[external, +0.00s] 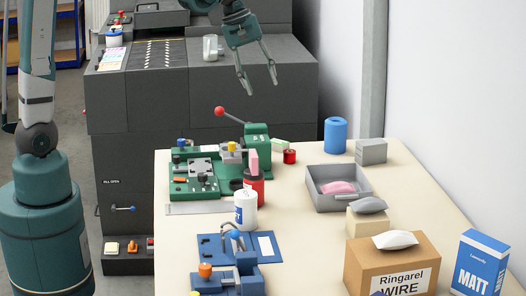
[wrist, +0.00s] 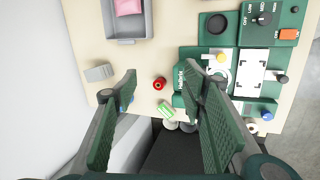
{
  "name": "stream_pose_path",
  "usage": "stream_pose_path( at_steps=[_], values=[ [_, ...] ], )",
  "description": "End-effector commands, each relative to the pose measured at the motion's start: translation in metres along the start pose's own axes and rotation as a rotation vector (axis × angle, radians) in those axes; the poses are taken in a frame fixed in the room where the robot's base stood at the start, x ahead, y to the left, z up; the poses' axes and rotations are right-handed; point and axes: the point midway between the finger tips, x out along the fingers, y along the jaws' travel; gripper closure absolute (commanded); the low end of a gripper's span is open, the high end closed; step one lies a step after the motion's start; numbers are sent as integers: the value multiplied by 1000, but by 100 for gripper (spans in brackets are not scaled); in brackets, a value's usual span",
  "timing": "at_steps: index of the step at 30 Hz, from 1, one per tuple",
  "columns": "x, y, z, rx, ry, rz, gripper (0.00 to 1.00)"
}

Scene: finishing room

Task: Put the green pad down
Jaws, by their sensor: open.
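The green pad (external: 280,145) is a small pale green block lying at the back edge of the table, between the green machine and a small red pot. In the wrist view the green pad (wrist: 167,110) shows tilted, near the table edge and between my two fingers in the picture. My gripper (external: 259,88) hangs well above the back of the table, apart from the pad. In the wrist view my gripper (wrist: 160,75) has its fingers spread wide with nothing between them.
The small red pot (external: 290,156) stands next to the pad. The green machine (external: 257,132) has a red-knobbed lever. A grey tray (external: 322,201) holds a pink pad (external: 338,187). A blue cylinder (external: 336,135) and grey block (external: 371,151) stand at the back right. Clear table lies in the middle.

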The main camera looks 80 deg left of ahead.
Motion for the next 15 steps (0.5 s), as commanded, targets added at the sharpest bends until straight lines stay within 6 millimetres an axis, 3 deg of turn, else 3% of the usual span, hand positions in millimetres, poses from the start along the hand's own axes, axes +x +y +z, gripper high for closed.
stream_pose_path(
  at_steps=[3,15],
  values=[
    [-12,-9,30,96,15,9,58],
    [-45,-46,111,420,73,41,58]
  ],
)
